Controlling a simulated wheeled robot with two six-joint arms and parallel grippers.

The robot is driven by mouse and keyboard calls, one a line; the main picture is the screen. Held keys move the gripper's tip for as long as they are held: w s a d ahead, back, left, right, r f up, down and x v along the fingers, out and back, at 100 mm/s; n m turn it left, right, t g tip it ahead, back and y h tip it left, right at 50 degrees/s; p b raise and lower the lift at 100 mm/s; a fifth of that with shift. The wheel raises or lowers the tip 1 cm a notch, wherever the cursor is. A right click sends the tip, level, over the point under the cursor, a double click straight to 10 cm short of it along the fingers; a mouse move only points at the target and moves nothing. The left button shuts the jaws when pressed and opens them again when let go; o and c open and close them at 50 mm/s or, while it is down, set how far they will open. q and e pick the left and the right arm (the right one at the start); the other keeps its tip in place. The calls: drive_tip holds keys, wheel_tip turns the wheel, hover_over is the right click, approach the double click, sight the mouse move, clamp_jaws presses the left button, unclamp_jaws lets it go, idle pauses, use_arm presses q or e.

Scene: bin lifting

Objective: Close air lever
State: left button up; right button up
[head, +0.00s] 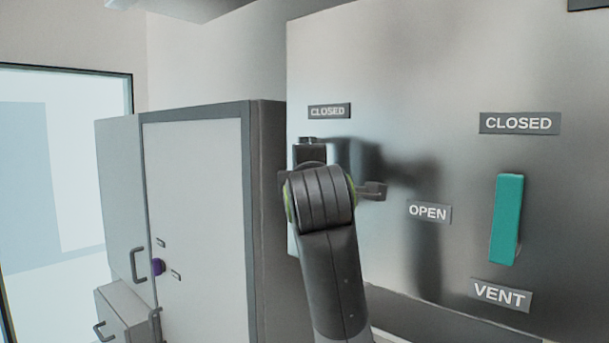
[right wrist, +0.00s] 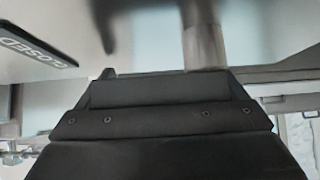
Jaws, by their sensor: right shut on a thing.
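The metal panel (head: 430,70) carries a CLOSED sign (head: 329,111) at upper left and an OPEN sign (head: 430,213) lower and to its right. My right arm rises from below in the head view, and my right gripper (head: 310,153) is at the panel just under the CLOSED sign. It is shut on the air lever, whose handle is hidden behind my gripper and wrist. In the right wrist view, a metal post (right wrist: 205,45) stands between the panel and my dark gripper body, with the CLOSED sign (right wrist: 35,42) at left. My left gripper is not in view.
A teal vent lever (head: 507,219) hangs upright at right, between another CLOSED sign (head: 518,123) and a VENT sign (head: 501,295). A grey cabinet (head: 195,215) stands close left of the panel. A window (head: 65,170) is at far left.

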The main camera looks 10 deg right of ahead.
drive_tip(key=o, duration=1.1)
drive_tip(key=shift+s, duration=0.1)
drive_tip(key=s+a+b, duration=0.1)
drive_tip(key=s+a, duration=0.1)
drive_tip(key=s, duration=1.5)
